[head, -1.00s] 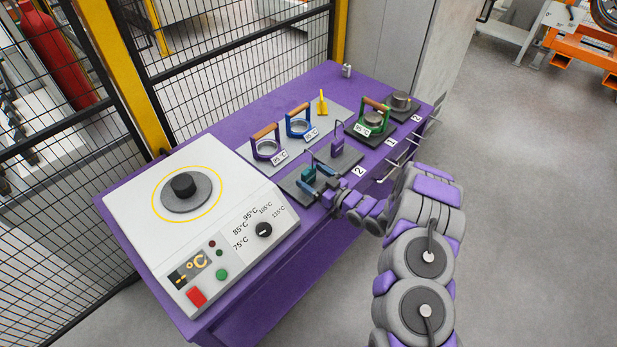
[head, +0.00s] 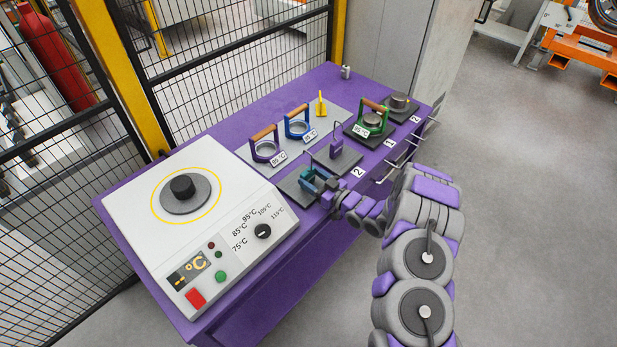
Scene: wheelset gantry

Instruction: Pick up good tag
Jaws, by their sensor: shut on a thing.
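A small teal tag (head: 307,174) with a thin loop stands at a dark plate (head: 291,187) near the table's front edge. I take it to be the good tag, but its lettering cannot be read. My gripper (head: 316,182) is at it, reaching in from the lower right, with its jaws shut on it. The jaws hide part of the tag. I cannot tell whether it touches the plate.
The white heater (head: 230,205) fills the table's left side.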

